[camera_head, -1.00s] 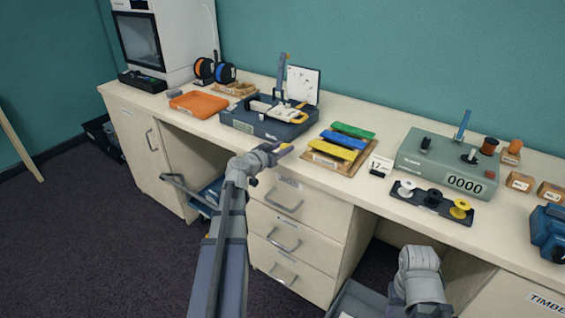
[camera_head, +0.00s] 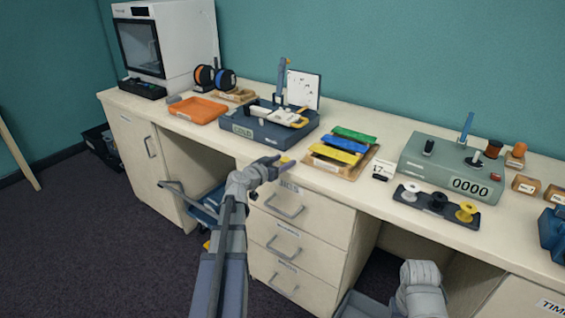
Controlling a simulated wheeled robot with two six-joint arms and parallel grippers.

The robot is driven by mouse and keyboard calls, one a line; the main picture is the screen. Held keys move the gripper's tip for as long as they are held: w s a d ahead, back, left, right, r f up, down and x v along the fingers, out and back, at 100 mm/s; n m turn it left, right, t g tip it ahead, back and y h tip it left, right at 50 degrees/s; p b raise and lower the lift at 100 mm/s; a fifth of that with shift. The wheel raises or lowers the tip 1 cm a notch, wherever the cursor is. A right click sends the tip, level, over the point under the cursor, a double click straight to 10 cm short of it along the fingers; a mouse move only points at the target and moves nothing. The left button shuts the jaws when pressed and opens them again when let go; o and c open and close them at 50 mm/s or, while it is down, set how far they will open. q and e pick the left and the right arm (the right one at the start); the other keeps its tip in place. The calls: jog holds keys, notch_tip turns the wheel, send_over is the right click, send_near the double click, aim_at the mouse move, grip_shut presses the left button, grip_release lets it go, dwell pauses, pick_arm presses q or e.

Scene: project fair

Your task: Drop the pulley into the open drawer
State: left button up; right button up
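White, black and yellow pulley-like wheels stand on a dark tray (camera_head: 420,205) on the bench; the yellow wheel (camera_head: 466,212) is at its right end. My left gripper (camera_head: 276,162) is at the bench's front edge, above the labelled top drawer (camera_head: 325,212). A small yellow patch (camera_head: 287,160) shows by its fingertips; I cannot tell whether it is held. The fingers are too small to read as open or shut. The drawers of this stack look shut. A grey open-topped box or drawer (camera_head: 352,304) shows partly at the bottom. My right arm is low right; its gripper is not visible.
A navy case (camera_head: 240,126), an orange tray (camera_head: 199,108) and coloured strips on a wooden board (camera_head: 365,161) stand on the bench. A green-grey counter box (camera_head: 425,165) is to the right.

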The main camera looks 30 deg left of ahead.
pick_arm(q)
jog(key=shift+o, duration=0.8)
jog(key=shift+r, duration=0.25)
jog(key=p+v, duration=0.2)
jog(key=v, duration=1)
jog(key=shift+p, duration=0.35)
